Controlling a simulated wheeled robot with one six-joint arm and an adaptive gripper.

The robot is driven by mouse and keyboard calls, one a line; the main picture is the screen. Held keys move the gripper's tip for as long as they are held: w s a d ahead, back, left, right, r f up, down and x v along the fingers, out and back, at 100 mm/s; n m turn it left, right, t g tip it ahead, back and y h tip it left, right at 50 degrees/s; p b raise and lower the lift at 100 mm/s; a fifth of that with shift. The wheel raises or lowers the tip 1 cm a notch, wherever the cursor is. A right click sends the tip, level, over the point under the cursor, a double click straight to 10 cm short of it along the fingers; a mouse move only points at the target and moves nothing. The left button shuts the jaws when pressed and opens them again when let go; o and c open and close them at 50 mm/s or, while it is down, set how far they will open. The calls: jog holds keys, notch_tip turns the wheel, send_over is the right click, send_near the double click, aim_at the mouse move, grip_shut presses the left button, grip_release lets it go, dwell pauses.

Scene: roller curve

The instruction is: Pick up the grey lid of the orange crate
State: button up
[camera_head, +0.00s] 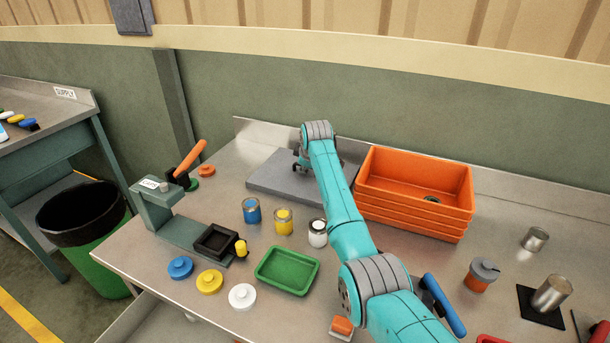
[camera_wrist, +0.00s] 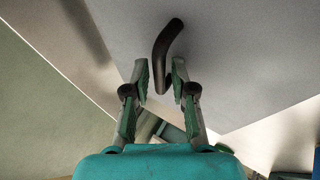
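The grey lid (camera_head: 265,182) lies flat on the steel bench to the left of the orange crate (camera_head: 415,182). The crate is open at the top. In the wrist view the lid (camera_wrist: 250,65) fills much of the picture, with its dark curved handle (camera_wrist: 168,40) near the top middle. My gripper (camera_wrist: 160,62) is open above the lid, and the lower end of the handle shows between its fingertips. I cannot tell whether the fingers are level with the handle. In the head view my gripper (camera_head: 301,166) is over the lid, and my arm hides its right part.
Blue (camera_head: 251,211), yellow (camera_head: 284,222) and white (camera_head: 318,233) tins stand in front of the lid. A green tray (camera_head: 287,271) lies nearer. A press with an orange lever (camera_head: 190,155) stands at the left. The bench's low back wall (camera_head: 265,132) runs behind the lid.

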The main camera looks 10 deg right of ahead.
grip_shut()
jog(key=shift+r, duration=0.1)
